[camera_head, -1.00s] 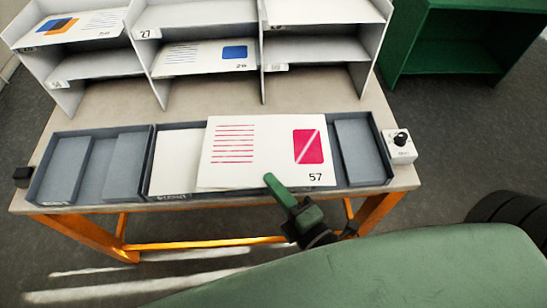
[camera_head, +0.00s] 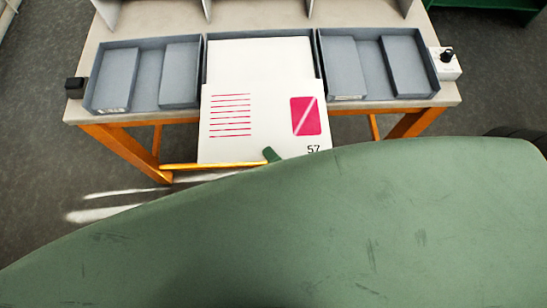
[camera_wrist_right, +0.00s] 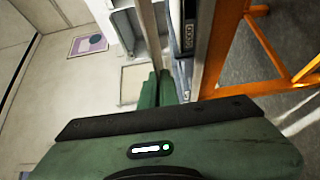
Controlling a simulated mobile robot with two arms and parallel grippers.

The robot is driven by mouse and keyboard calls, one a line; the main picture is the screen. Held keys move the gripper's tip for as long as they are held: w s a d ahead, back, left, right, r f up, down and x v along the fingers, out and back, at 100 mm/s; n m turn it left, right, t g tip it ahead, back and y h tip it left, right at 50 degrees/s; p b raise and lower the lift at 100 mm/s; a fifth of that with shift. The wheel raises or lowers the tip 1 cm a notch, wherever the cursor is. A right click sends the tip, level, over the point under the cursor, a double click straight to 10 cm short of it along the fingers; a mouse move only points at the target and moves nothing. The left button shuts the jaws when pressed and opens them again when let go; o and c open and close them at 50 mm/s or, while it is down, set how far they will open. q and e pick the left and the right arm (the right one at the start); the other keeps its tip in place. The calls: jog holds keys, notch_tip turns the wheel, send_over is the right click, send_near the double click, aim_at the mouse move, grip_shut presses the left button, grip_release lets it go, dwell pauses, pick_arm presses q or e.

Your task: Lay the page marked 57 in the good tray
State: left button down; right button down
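The page marked 57 (camera_head: 268,122), white with pink lines and a pink block, is in front of the middle tray (camera_head: 206,62) in the head view and hides its front wall. My right gripper (camera_head: 271,154) is at the page's near edge, mostly hidden by green bodywork; it appears shut on the page. In the right wrist view its green fingers (camera_wrist_right: 155,88) are close together. A left tray (camera_head: 150,75) and a right tray (camera_head: 372,72) flank the middle one. I cannot read which is the good tray. My left gripper is not in view.
Blank white paper (camera_head: 260,58) lies in the middle tray. The side trays hold grey inserts and no visible pages. A white box with a black knob (camera_head: 445,63) stands at the table's right end, a small black block (camera_head: 74,87) at its left end. Shelves stand behind.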

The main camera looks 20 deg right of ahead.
aim_at(269, 95)
jog(key=w+d, duration=0.1)
jog(key=w, duration=0.4)
jog(key=w+d+b, duration=0.1)
jog(key=w+d, duration=0.1)
jog(key=w, duration=0.3)
jog(key=w+d+b, duration=0.1)
jog(key=w, duration=0.5)
jog(key=shift+d, duration=0.2)
jog(key=f, duration=0.1)
jog(key=f+b, duration=0.2)
jog(key=shift+w+d, duration=0.15)
jog(key=shift+w, duration=0.1)
jog(key=shift+f+b, duration=0.6)
jog(key=shift+f, duration=0.05)
jog(key=c, duration=1.6)
grip_release()
jog(key=shift+b+v, duration=0.4)
jog(key=shift+v, duration=3.55)
